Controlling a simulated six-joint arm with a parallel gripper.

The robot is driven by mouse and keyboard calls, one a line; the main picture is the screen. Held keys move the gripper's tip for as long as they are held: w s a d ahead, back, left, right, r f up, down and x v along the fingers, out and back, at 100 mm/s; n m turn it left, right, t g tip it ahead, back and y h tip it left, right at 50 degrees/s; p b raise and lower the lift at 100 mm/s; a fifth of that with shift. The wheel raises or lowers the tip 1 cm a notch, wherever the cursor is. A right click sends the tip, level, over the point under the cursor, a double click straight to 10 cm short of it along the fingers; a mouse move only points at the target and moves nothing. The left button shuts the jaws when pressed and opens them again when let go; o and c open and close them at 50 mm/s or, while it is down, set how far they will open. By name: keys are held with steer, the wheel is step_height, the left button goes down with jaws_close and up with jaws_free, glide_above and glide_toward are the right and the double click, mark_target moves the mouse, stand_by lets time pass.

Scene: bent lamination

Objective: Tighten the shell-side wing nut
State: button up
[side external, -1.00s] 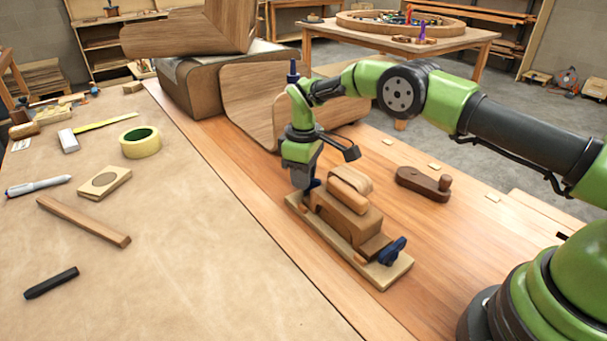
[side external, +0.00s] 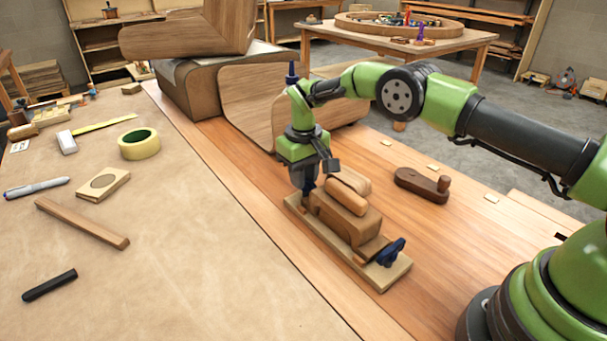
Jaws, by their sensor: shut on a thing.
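A wooden clamping jig with a pale base (side external: 397,275) holds stacked wooden blocks (side external: 345,216) on the bench. A blue wing nut (side external: 390,252) stands at its near right end, clear of my gripper. My gripper (side external: 307,190) points down at the jig's far left end, the end toward the bent wood shells (side external: 258,105). Its jaws are shut on the shell-side wing nut there, which they mostly hide. I cannot make out its wings or how tightly it sits.
A dark wooden block with a knob (side external: 423,184) lies right of the jig. Tape (side external: 139,143), a wooden strip (side external: 83,222) and a black marker (side external: 50,285) lie on the covering at left. The bench strip between the covering and jig is clear.

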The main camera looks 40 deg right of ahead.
stand_by(0.3)
steer(key=o, duration=0.8)
steer(key=shift+r, duration=0.1)
step_height(320, 180, up, 10)
